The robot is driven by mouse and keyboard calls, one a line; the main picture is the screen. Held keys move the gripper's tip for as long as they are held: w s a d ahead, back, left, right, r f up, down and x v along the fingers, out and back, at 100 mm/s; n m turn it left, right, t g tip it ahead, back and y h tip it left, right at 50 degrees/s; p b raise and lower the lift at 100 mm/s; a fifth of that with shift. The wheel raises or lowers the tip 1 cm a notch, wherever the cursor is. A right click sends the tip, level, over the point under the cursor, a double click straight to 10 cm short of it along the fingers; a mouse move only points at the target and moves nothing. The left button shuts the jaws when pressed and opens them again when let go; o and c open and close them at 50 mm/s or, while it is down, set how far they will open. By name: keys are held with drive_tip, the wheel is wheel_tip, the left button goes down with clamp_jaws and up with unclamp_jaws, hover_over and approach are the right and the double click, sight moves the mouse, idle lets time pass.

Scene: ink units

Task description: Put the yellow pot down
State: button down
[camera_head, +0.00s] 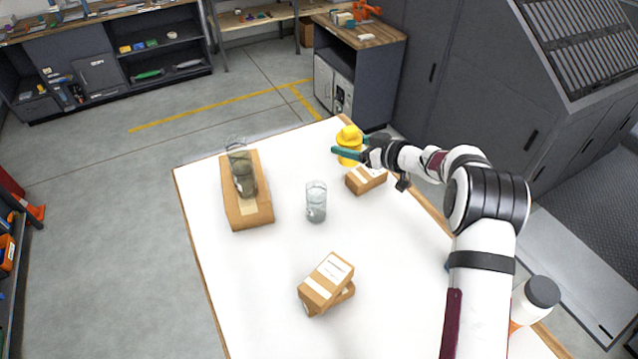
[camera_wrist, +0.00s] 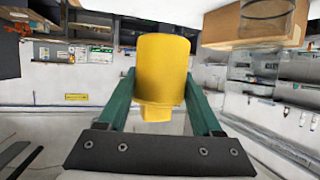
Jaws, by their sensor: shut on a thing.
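The yellow pot (camera_head: 349,137) is at the far right corner of the white-topped table (camera_head: 262,290). My gripper (camera_head: 347,153) reaches it from the right, its green fingers across the pot's body. In the wrist view the pot (camera_wrist: 163,70) sits between the two green fingers of my gripper (camera_wrist: 160,88), which is shut on it. The pot looks upright in the head view. Whether its base touches the table or hangs just above it I cannot tell.
A cardboard box (camera_head: 366,180) lies just in front of the pot. A clear glass (camera_head: 316,203) stands mid-table. A long box (camera_head: 249,214) at the left bears a dark glass jar (camera_head: 242,172). Stacked boxes (camera_head: 327,283) lie nearer. A white bottle (camera_head: 535,300) stands at right.

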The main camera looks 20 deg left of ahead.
drive_tip(key=shift+n+g+y, duration=0.3)
drive_tip(key=a+f, duration=0.2)
drive_tip(key=f, duration=0.1)
drive_tip(key=w+a+f, duration=0.1)
drive_tip(key=a+f, duration=0.2)
drive_tip(key=w+a+f, duration=0.1)
drive_tip(key=a+f, duration=0.2)
drive_tip(key=shift+a, duration=0.15)
drive_tip(key=shift+f, duration=1.9)
drive_tip(key=shift+f, duration=0.15)
drive_tip(key=shift+c, duration=0.3)
unclamp_jaws()
drive_tip(key=shift+s, duration=0.1)
